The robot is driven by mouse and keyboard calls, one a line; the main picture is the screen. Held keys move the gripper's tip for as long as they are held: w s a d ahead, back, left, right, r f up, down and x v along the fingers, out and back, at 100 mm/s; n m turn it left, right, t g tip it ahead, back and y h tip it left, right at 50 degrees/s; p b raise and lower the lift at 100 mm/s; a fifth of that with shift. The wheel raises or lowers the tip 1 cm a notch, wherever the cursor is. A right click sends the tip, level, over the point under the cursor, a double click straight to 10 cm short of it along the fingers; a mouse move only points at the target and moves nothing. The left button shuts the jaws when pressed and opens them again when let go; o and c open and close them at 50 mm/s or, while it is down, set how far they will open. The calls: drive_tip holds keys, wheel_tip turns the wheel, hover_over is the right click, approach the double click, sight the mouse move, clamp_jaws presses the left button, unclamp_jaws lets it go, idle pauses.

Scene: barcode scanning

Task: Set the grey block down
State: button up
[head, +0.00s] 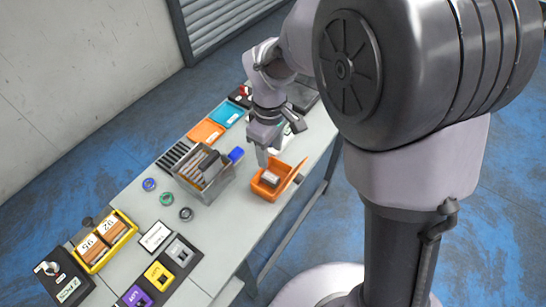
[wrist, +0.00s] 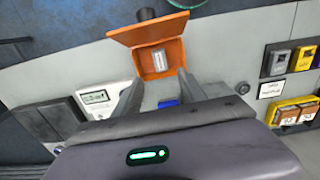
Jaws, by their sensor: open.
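The grey block (head: 270,178) lies inside a small orange box (head: 264,191) near the table's edge. The wrist view also shows the block (wrist: 158,57) resting in the box (wrist: 146,68), whose lid stands open. My gripper (head: 264,158) is over the table just beside the box. Part of the block's underside is hidden by the box walls.
A metal rack with upright cards (head: 203,170) stands left of the box, with a blue item (head: 236,155) close by. Round discs, coloured trays (head: 205,132) and a yellow crate (head: 128,231) sit along the table (head: 230,225). A white device with a display (wrist: 97,97) lies near my gripper.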

drive_tip(key=s+d+r+m+t+y, duration=0.1)
drive_tip(key=s+d+r+m, duration=0.15)
drive_tip(key=r, duration=0.25)
drive_tip(key=s+d+r+m+t, duration=0.1)
drive_tip(key=s+d+r+m, duration=0.15)
drive_tip(key=r, duration=0.25)
drive_tip(key=s+d+r+m+t, duration=0.1)
drive_tip(key=s+r+m+t, duration=0.1)
drive_tip(key=s+m, duration=0.3)
drive_tip(key=s+d+r+m+t+y, duration=0.1)
drive_tip(key=s+d+r+m, duration=0.1)
drive_tip(key=s+m, duration=0.3)
drive_tip(key=shift+s+d+r+t, duration=0.2)
drive_tip(key=shift+s+r+t, duration=0.3)
drive_tip(key=shift+s, duration=0.6)
